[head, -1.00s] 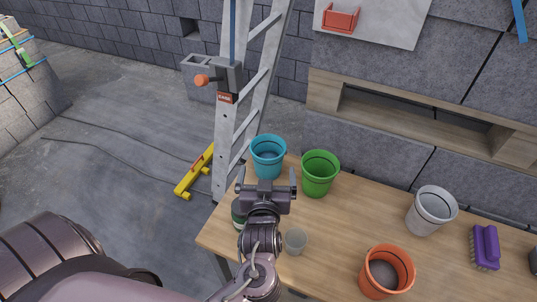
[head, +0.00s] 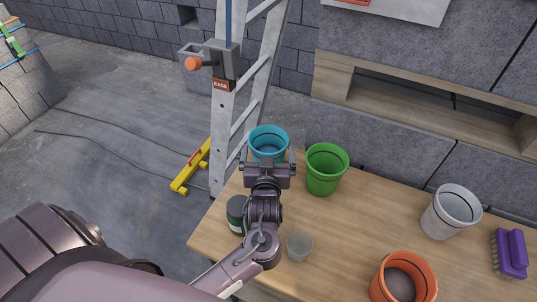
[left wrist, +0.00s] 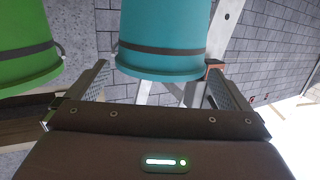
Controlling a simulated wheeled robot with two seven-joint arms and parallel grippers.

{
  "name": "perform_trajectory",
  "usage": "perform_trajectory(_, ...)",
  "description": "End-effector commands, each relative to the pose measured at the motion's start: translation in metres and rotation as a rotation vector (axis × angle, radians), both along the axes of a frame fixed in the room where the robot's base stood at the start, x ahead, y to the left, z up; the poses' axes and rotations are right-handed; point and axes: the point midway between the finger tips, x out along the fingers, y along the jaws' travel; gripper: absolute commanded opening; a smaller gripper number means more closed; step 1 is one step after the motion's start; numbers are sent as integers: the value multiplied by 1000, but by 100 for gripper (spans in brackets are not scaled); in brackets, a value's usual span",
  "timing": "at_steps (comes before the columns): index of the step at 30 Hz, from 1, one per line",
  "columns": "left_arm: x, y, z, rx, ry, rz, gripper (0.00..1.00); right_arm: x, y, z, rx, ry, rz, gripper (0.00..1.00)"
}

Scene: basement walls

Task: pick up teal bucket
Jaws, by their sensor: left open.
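The teal bucket (head: 268,139) stands upright at the back left corner of the wooden table in the head view. My left gripper (head: 268,165) is open, just on the near side of the bucket, and its palm hides the bucket's lower part. In the left wrist view the teal bucket (left wrist: 162,38) fills the top middle, in front of and roughly between the two spread fingers of my left gripper (left wrist: 155,88). I cannot tell whether a finger touches it. My right gripper is not in view.
A green bucket (head: 326,170) stands close right of the teal one. A dark green can (head: 237,214) and a clear cup (head: 299,245) flank my left arm. An orange bucket (head: 404,278), a white bucket (head: 450,212) and a purple brush (head: 510,252) are further right. A ladder (head: 228,120) stands behind left.

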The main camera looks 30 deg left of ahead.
Motion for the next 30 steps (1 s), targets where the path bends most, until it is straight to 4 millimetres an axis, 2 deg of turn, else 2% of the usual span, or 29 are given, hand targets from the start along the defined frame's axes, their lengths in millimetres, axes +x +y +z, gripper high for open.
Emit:
perform_trajectory(5, 11, 6, -2, 1, 0, 1, 100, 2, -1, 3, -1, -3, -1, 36)
perform_trajectory(15, 49, 25, -15, 2, 0, 0, 100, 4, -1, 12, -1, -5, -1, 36)
perform_trajectory(23, 52, 26, -17, 0, 1, 0, 100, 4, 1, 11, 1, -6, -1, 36)
perform_trajectory(30, 51, 26, -17, 0, 1, 0, 71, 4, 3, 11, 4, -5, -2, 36)
